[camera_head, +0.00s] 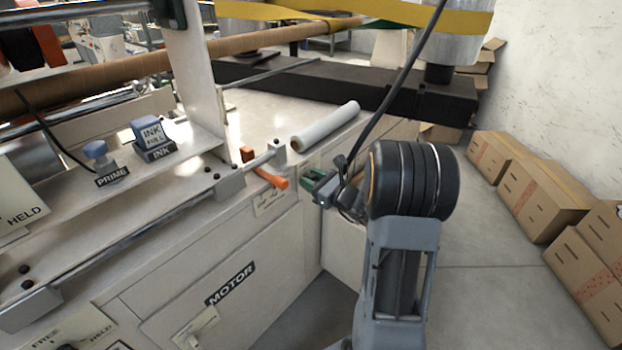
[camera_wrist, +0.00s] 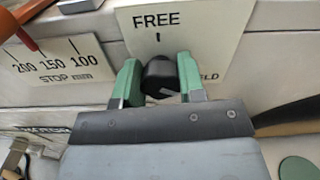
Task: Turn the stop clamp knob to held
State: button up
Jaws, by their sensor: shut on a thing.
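The stop clamp knob (camera_wrist: 159,74) is black and round, on a white plate (camera_wrist: 190,22) in the wrist view. The plate reads FREE at the top, with a tick under it. A pale line shows on the knob's near side; which label the knob points to I cannot tell.
A stop scale (camera_wrist: 60,62) marked 200, 150, 100 lies left of the knob, with a red pointer (camera_wrist: 26,38) above it. In the head view an orange handle (camera_head: 265,170) and a white roll (camera_head: 325,127) are near my gripper. Boxes (camera_head: 540,200) line the right wall.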

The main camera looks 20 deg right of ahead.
jog(key=shift+f, duration=0.2)
jog(key=o, duration=0.9)
jog(key=shift+r, duration=0.1)
jog(key=p+v, duration=0.2)
jog(key=v, duration=1.1)
jog(key=shift+s+d, duration=0.1)
jog(key=shift+s, duration=0.3)
jog(key=shift+r, duration=0.15)
